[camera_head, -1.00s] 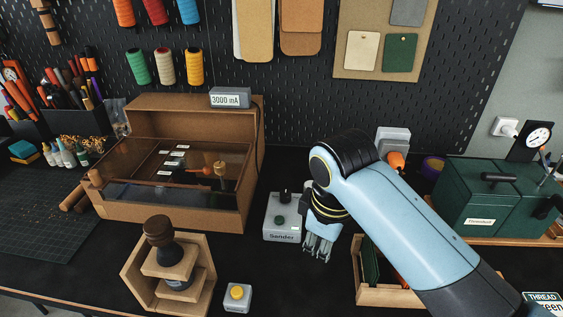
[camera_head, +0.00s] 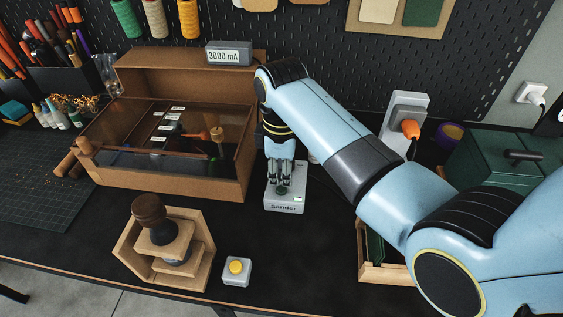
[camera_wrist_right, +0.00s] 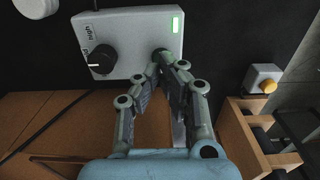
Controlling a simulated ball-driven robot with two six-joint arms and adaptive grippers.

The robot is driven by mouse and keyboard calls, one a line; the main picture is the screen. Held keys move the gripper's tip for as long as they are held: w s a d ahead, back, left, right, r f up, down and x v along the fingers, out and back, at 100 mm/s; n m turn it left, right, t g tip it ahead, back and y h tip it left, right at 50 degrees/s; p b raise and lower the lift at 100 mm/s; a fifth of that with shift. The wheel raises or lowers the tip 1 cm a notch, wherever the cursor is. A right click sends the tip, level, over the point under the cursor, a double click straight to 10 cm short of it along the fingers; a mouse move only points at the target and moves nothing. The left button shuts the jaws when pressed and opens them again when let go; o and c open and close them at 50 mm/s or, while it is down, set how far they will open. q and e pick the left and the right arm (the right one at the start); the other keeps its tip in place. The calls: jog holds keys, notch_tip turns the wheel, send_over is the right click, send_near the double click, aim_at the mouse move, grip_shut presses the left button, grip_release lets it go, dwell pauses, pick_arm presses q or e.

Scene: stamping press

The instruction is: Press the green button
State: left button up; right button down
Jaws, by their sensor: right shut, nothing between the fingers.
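The grey Sander box (camera_head: 285,203) stands on the dark bench, right of the brown wooden case. The green button (camera_head: 282,190) is on its top and is partly covered by my fingertips. My right gripper (camera_head: 281,183) is shut and empty, pointing down at the button; whether it touches cannot be told. In the right wrist view, the box (camera_wrist_right: 130,20) shows a black knob (camera_wrist_right: 100,59) and a bright green rectangular light (camera_wrist_right: 176,24). My fingertips (camera_wrist_right: 162,58) lie over the box's near edge there, hiding the button. My left gripper is not in view.
A grey box with a yellow button (camera_head: 236,267) stands in front, beside a wooden stand (camera_head: 190,270) with a dark-handled tool. The wooden case (camera_head: 180,185) with a clear lid is left of the Sander box. A wooden tray (camera_head: 370,270) stands to the right.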

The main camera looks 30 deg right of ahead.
aim_at(281, 188)
jog(key=shift+f, duration=0.6)
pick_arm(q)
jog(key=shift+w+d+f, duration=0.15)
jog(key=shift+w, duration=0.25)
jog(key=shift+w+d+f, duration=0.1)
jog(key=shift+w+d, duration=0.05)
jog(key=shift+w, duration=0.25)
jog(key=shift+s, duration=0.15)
pick_arm(e)
jog(key=shift+f, duration=0.55)
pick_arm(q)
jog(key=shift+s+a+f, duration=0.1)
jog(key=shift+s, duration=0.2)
pick_arm(e)
jog(key=shift+r, duration=0.15)
jog(key=shift+r+p, duration=0.35)
jog(key=shift+r, duration=1.2)
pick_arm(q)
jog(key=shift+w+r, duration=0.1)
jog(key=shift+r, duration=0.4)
pick_arm(e)
jog(key=shift+r, duration=2.95)
